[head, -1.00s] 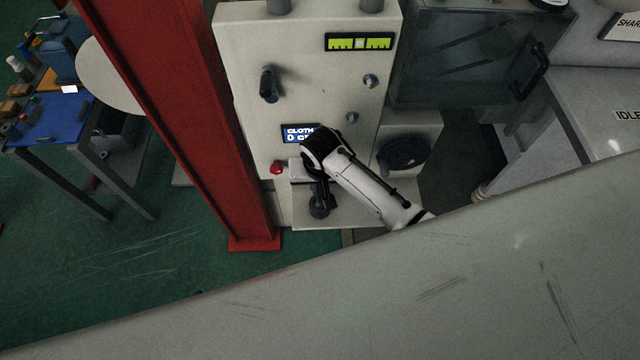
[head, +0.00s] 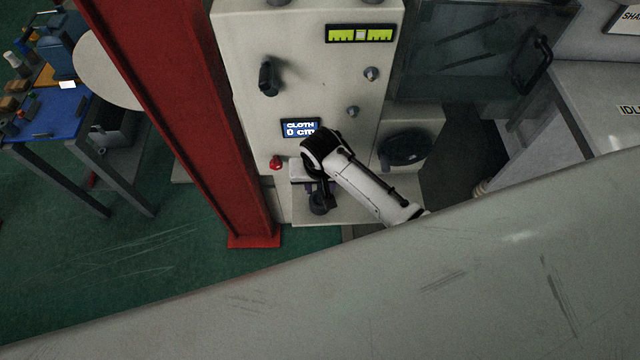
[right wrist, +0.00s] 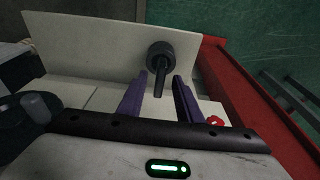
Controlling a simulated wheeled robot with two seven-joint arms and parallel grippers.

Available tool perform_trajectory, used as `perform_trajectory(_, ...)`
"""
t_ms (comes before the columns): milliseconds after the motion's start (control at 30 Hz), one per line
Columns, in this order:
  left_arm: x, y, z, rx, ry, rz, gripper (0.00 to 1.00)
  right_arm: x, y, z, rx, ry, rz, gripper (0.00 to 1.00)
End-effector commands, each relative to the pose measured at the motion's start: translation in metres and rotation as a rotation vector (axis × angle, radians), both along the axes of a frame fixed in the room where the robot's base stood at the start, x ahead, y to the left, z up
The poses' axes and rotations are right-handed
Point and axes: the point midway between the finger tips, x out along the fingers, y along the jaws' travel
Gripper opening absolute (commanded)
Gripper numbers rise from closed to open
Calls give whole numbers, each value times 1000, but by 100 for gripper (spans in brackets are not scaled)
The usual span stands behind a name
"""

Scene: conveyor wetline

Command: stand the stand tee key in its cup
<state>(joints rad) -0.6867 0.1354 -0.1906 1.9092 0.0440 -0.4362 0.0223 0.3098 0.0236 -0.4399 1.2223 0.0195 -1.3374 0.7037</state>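A black round cup-like piece (right wrist: 160,54) stands on a pale shelf in the right wrist view. A thin dark stem, seemingly the tee key (right wrist: 158,84), rises from it toward the camera. My right gripper (right wrist: 160,77) has its two purple fingers apart, one on each side of the stem, with gaps visible. In the head view the black piece (head: 319,204) shows on the shelf below my right gripper (head: 318,188), whose fingers are mostly hidden by the wrist. My left gripper is out of view.
A pale machine panel (head: 300,60) stands behind, with a display (head: 300,128), knobs and a red button (head: 276,162). A red post (head: 190,110) rises close on the left. A large grey surface (head: 400,290) fills the foreground.

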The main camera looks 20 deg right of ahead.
Motion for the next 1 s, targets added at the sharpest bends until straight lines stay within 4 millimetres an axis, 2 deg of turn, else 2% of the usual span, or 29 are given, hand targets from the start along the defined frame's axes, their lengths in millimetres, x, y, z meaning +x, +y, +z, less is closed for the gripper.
perform_trajectory(267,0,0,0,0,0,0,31,0,0,1,0,1,0,32)
perform_trajectory(367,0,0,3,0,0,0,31,-2,1,8,0,0,0,32)
perform_trajectory(800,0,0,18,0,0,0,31,-16,5,86,1,-2,0,32)
perform_trajectory(1000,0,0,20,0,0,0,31,-20,6,100,1,0,0,32)
